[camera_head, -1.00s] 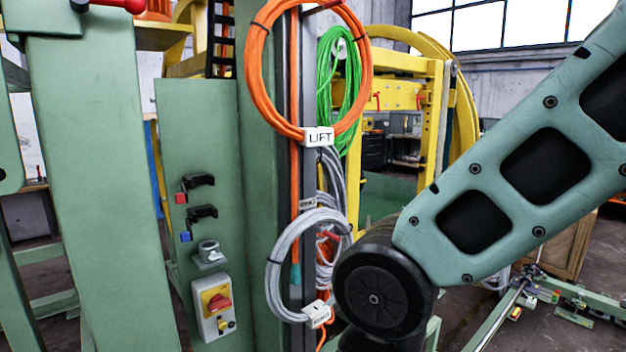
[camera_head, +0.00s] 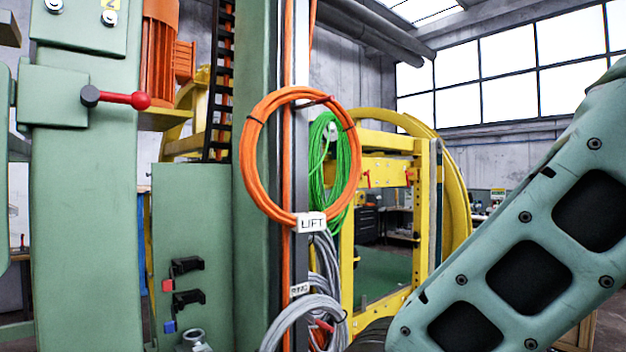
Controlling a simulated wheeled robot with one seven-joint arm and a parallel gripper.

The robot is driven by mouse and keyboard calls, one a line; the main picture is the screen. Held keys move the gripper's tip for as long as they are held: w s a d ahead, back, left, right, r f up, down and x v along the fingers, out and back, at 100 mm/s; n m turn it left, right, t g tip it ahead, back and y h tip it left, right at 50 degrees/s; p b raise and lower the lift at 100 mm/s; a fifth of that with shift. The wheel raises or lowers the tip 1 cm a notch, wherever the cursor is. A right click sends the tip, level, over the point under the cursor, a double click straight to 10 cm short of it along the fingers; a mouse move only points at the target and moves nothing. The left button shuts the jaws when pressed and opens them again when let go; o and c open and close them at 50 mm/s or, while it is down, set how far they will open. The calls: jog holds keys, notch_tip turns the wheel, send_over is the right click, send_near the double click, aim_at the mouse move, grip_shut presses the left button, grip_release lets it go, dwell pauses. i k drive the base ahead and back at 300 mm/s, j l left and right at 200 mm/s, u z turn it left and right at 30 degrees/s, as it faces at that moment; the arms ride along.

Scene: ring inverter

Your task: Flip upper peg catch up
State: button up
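On the green panel (camera_head: 215,215) at lower left are two black catches, one above the other. The upper catch (camera_head: 186,266) juts out to the right, with a small red block (camera_head: 167,285) at its lower left. The lower catch (camera_head: 188,299) has a similar shape, with a small blue block (camera_head: 169,327) beside it. I cannot tell from here whether the catches are flipped up or down. My green arm link crosses the right side, well apart from the catches. My gripper is out of view.
A red-knobbed lever (camera_head: 125,99) sticks out of the green column at upper left. An orange cable coil (camera_head: 252,160) labelled LIFT, a green coil (camera_head: 345,165) and grey coils (camera_head: 285,322) hang right of the panel. A yellow frame (camera_head: 425,215) stands behind.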

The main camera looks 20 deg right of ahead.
aim_at(331, 98)
jog(key=j+z, duration=0.2)
jog(key=z, duration=0.2)
jog(key=i+j+z, duration=0.1)
jog(key=z, duration=0.3)
jog(key=j+z, duration=0.5)
jog(key=z, duration=0.3)
